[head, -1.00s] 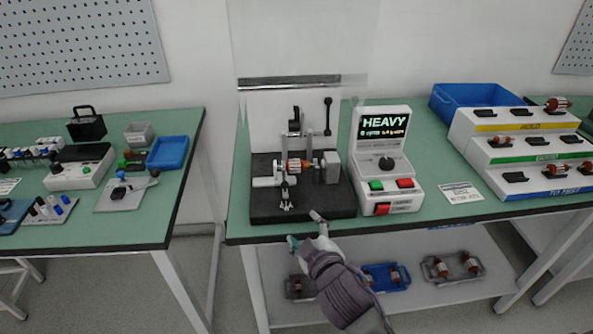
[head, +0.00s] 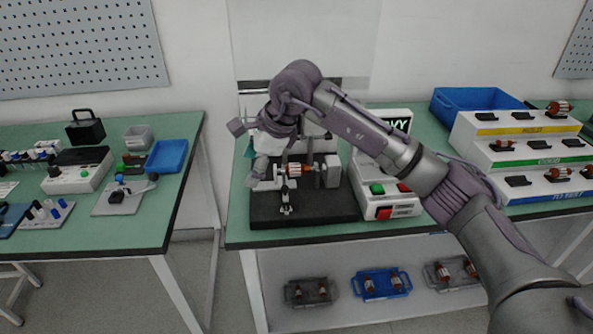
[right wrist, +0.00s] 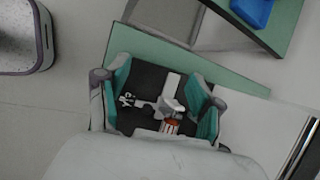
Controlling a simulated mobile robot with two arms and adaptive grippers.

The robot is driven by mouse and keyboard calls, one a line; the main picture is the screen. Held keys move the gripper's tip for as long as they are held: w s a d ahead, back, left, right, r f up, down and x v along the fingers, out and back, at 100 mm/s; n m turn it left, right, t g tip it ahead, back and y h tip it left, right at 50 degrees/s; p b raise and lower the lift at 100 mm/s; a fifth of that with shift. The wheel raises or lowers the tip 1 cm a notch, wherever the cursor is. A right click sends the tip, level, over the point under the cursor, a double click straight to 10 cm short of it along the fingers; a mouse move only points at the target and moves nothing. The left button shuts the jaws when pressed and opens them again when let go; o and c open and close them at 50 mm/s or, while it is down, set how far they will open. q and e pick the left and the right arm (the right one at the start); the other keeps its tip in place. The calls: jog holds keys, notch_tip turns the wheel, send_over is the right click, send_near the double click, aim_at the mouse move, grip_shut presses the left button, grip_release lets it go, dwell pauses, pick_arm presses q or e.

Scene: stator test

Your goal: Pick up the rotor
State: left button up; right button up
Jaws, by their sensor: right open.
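A rotor (head: 297,169) with a copper-orange middle lies across the supports of the black-based test fixture (head: 325,209). In the right wrist view the rotor (right wrist: 171,126) shows partly, its lower part hidden by my gripper's body. My right gripper (head: 259,170) hangs over the left part of the fixture, fingers down, close to the rotor's left end. In the right wrist view my right gripper (right wrist: 160,108) is open, with teal pads either side of the fixture and rotor in the picture. Nothing is held between them. My left gripper is not in view.
A control box (head: 378,188) stands right of the fixture, partly behind my right arm. Stepped racks (head: 520,154) with more rotors and a blue bin (head: 450,98) are at the right. Small trays with rotors (head: 382,283) sit on the lower shelf.

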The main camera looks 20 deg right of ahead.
aim_at(298, 165)
jog(key=w+d+r+m+h, duration=0.15)
jog(key=d+r+h, duration=0.3)
jog(key=d, duration=0.65)
jog(key=shift+h, duration=0.25)
jog(key=x, duration=0.8)
jog(key=shift+w+f+p, duration=0.1)
jog(key=shift+w+p, duration=0.2)
jog(key=shift+n, duration=0.25)
jog(key=shift+p+x, duration=0.5)
jog(key=shift+x, duration=2.2)
jog(key=shift+s+t, duration=0.15)
jog(key=shift+t, duration=0.15)
grip_shut()
